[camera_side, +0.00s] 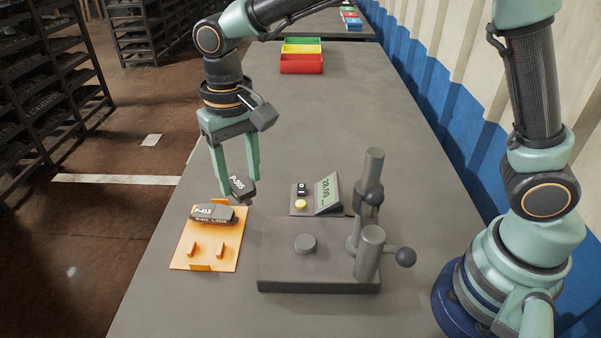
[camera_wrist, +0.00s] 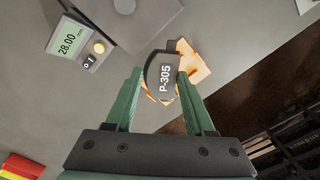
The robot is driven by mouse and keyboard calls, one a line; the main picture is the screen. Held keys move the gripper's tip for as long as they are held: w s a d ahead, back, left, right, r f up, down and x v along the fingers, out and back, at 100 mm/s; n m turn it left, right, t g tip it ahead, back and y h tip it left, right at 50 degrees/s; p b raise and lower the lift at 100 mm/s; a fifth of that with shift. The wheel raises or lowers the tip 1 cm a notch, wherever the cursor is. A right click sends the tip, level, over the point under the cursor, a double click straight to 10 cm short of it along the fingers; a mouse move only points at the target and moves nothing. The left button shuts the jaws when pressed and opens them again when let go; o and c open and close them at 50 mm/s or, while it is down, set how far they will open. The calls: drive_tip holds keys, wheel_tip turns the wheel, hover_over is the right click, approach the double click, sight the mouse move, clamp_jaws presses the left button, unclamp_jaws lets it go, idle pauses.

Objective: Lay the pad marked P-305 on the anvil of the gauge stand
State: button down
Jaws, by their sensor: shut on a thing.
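The dark pad marked P-305 (camera_side: 240,187) is between the fingers of my gripper (camera_side: 234,184), which is shut on it. In the wrist view the pad (camera_wrist: 163,77) shows its white P-305 lettering between the green fingertips (camera_wrist: 163,82). The pad appears held above the table, close to the orange holder and left of the gauge stand. The gauge stand (camera_side: 275,270) has a grey base with a round anvil (camera_side: 305,243) on top, and nothing lies on the anvil. The stand's base also shows in the wrist view (camera_wrist: 152,25).
An orange holder (camera_side: 183,256) carries another dark pad (camera_side: 213,215), its marking hard to read. A display box (camera_side: 327,193) reading 28.00 stands behind the gauge base. The gauge column and knob (camera_side: 405,257) rise at the right. Coloured bins (camera_side: 301,64) sit far back.

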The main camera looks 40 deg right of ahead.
sight(305, 242)
drive_tip(key=s+d+f+m, duration=0.5)
drive_tip(key=s+d+m, duration=0.2)
drive_tip(key=s+m, duration=0.1)
drive_tip(key=shift+s+a+f, duration=0.1)
drive_tip(key=shift+s+f, duration=0.05)
drive_tip(key=shift+f, duration=1.4)
drive_tip(key=shift+s+a+f, duration=0.1)
drive_tip(key=shift+f, duration=1.4)
drive_tip(key=shift+f, duration=0.4)
drive_tip(key=shift+c, duration=0.9)
unclamp_jaws()
wheel_tip(305, 242, up, 11)
drive_tip(key=d+r+n+t, duration=0.2)
drive_tip(key=d+r+n, duration=0.2)
drive_tip(key=d, duration=0.3)
drive_tip(key=s+d+r+n+t, duration=0.1)
drive_tip(key=d+r+n+t, duration=0.2)
drive_tip(key=d, duration=0.4)
drive_tip(key=shift+s+d+r+n+t, duration=0.3)
drive_tip(key=shift+r+n, duration=0.35)
drive_tip(key=shift+n, duration=0.25)
